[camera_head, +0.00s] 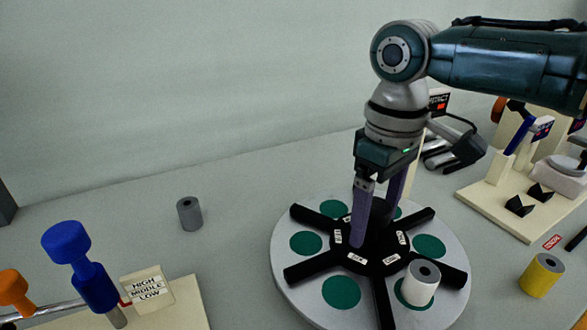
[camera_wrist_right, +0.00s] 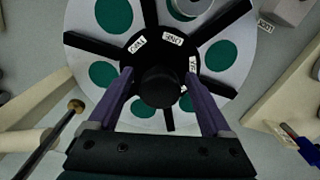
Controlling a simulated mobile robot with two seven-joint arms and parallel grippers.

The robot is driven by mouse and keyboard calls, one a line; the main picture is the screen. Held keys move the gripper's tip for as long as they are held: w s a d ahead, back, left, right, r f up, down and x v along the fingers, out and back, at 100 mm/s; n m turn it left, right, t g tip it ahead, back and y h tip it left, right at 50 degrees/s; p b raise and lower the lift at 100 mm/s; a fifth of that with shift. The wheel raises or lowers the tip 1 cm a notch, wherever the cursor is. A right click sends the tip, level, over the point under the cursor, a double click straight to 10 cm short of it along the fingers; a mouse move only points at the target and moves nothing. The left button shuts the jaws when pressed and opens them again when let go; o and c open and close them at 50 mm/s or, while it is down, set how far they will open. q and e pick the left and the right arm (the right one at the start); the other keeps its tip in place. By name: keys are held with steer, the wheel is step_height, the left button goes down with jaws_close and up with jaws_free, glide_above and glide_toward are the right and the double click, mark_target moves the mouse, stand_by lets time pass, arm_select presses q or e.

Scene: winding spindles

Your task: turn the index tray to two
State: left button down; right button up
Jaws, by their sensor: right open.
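The index tray (camera_head: 282,243) is a round grey disc with black spokes, green round spots and small word labels around its hub. It also shows in the right wrist view (camera_wrist_right: 242,62). A white spool (camera_head: 421,288) stands upright on the green spot at its front right. My right gripper (camera_head: 373,228) points down over the tray's middle. In the right wrist view its two purple fingers are apart, with the black hub knob (camera_wrist_right: 160,87) between them; I cannot tell whether they touch it. My left gripper is out of view.
A grey spool (camera_head: 190,214) stands on the table left of the tray. A stand with blue (camera_head: 67,242) and orange knobs and a HIGH/MIDDLE/LOW label is at the front left. A yellow spool (camera_head: 541,275) and a cream fixture (camera_head: 480,196) are at the right.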

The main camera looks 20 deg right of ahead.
jaws_close()
stand_by(0.6)
